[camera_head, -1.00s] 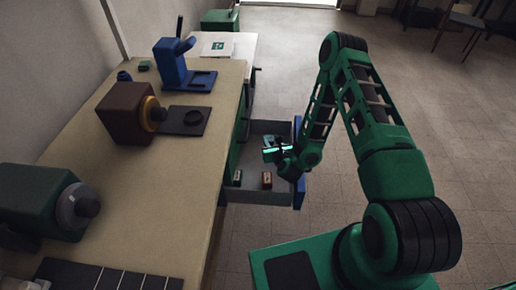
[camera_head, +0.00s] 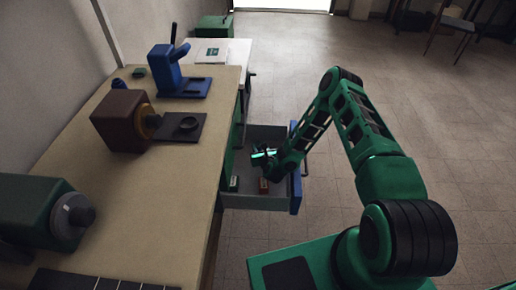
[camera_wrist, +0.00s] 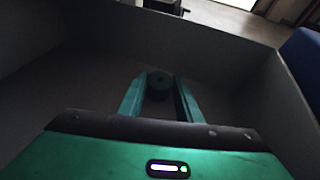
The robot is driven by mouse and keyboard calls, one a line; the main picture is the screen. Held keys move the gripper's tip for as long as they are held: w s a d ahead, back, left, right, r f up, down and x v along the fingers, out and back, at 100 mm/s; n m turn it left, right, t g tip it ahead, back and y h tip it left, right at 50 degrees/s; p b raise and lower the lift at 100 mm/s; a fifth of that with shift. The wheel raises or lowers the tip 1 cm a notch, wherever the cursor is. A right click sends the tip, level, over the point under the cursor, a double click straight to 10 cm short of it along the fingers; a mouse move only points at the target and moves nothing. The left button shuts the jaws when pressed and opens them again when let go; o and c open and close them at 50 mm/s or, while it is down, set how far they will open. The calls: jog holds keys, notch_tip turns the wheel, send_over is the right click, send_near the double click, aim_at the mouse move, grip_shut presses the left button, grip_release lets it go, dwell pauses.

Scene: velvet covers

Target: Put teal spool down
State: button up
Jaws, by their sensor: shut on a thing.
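The teal spool (camera_wrist: 159,82) is a small dark teal round piece with a hole in its top. In the wrist view it sits between the two fingers of my gripper (camera_wrist: 158,90), which is shut on it. In the head view my gripper (camera_head: 264,154) is inside the open drawer (camera_head: 254,203), low between its walls. The spool cannot be made out there. Whether the spool touches the drawer floor cannot be told.
The drawer has a blue front (camera_head: 296,190). The workbench (camera_head: 170,190) stands to the left, with several machines on it.

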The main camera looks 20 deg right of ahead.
jog(key=o, duration=1)
jog(key=v, duration=1.2)
